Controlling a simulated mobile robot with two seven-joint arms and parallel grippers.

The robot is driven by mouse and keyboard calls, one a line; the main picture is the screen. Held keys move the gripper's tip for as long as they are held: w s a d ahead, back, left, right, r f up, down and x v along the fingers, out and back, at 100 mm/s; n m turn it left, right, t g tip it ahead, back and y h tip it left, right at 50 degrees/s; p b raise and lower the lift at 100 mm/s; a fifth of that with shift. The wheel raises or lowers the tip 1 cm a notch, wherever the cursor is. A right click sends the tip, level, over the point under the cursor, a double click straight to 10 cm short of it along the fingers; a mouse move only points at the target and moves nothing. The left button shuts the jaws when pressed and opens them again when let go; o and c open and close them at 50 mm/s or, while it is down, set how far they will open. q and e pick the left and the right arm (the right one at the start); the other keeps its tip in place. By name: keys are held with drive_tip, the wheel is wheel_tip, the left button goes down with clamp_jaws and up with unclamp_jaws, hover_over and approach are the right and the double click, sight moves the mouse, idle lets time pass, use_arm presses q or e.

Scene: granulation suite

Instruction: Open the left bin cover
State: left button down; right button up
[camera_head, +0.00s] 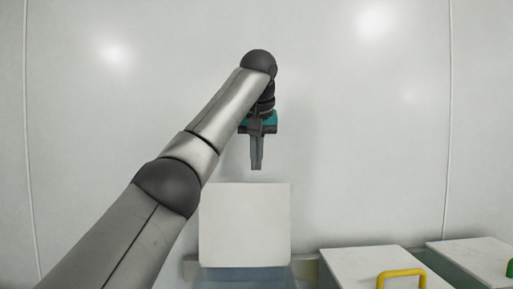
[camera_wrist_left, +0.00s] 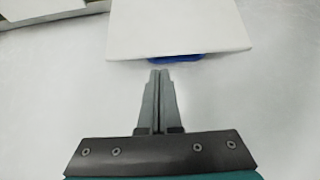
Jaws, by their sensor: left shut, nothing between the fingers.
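The left bin cover (camera_head: 245,225) is a white square panel that stands raised, with its face towards me, above the left bin (camera_head: 245,275). It also shows as a white panel in the left wrist view (camera_wrist_left: 180,25), with part of a blue handle (camera_wrist_left: 175,58) peeking out past its edge. My left gripper (camera_head: 257,168) points down just above the cover's top edge, near the back wall. In the left wrist view its fingers (camera_wrist_left: 158,75) are together and empty, a small gap away from the blue handle. My right gripper is in neither view.
To the right are a closed white bin cover (camera_head: 365,264) with a yellow handle (camera_head: 401,274) and another white cover (camera_head: 475,255) with a green handle (camera_head: 510,268). A plain pale wall (camera_head: 370,130) stands behind. The space right of my left arm is clear.

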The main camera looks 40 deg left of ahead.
sight(256, 175)
use_arm(q)
drive_tip(key=x, duration=0.5)
